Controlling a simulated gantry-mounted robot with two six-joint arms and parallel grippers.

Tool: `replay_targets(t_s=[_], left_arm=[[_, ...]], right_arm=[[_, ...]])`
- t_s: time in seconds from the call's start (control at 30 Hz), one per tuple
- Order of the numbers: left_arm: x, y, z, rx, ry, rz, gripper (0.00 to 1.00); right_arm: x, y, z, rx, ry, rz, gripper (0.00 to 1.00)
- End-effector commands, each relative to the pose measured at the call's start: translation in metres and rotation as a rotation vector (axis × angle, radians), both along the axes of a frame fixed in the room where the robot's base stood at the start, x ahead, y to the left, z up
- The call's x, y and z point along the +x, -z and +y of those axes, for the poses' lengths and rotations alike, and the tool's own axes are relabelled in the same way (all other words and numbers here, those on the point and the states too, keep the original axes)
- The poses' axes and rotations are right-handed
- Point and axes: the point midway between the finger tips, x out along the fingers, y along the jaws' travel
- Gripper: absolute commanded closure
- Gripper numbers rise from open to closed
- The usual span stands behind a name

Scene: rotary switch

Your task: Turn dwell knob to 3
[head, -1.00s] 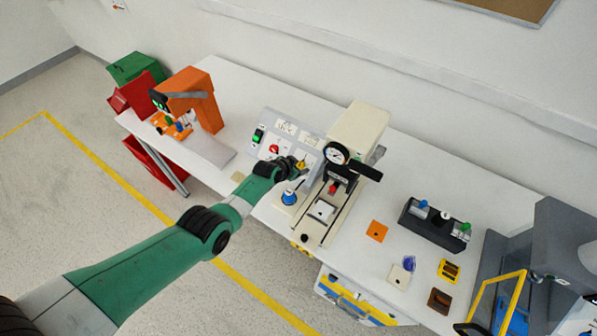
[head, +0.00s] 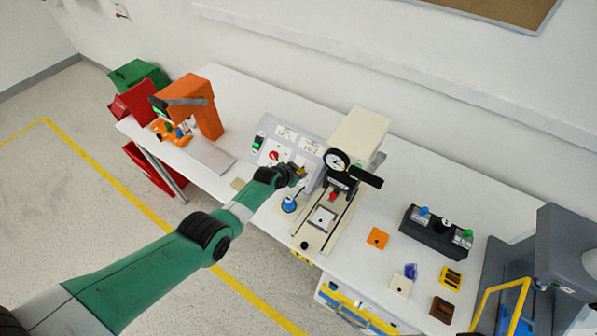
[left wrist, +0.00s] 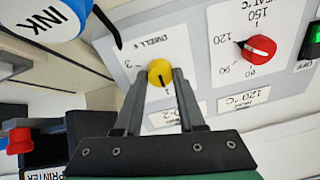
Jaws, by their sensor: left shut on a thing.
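The grey control panel (head: 312,143) stands on the white table, left of the cream press. Its yellow dwell knob (left wrist: 160,72) sits between the fingertips of my left gripper (left wrist: 161,80) in the left wrist view, where the panel appears upside down. The gripper is shut on the knob. A dark pointer mark shows on the knob's face. The label DWELL and a scale figure 3 are printed beside it; the rest of the scale is partly hidden by the fingers. In the head view my left gripper (head: 296,175) covers much of the knob. My right gripper is not in view.
A red knob (left wrist: 258,49) with a temperature scale and a green switch (left wrist: 313,53) share the panel. A blue ink pot (head: 289,203) stands just in front of the panel. The press (head: 357,138) with its gauge stands close on the right.

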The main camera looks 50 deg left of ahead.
Motion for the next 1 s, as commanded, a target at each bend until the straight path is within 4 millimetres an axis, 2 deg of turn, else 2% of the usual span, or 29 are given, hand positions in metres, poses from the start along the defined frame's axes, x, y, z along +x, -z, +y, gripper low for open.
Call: replay_targets(t_s=[0.37, 1.0], left_arm=[[0.0, 0.002, 0.0, 0.093, 0.114, 0.026, 1.0], [-0.001, 0.005, 0.001, 0.455, 0.563, 0.132, 1.0]], right_arm=[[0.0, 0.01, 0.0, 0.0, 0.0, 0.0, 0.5], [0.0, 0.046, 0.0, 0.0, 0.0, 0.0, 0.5]])
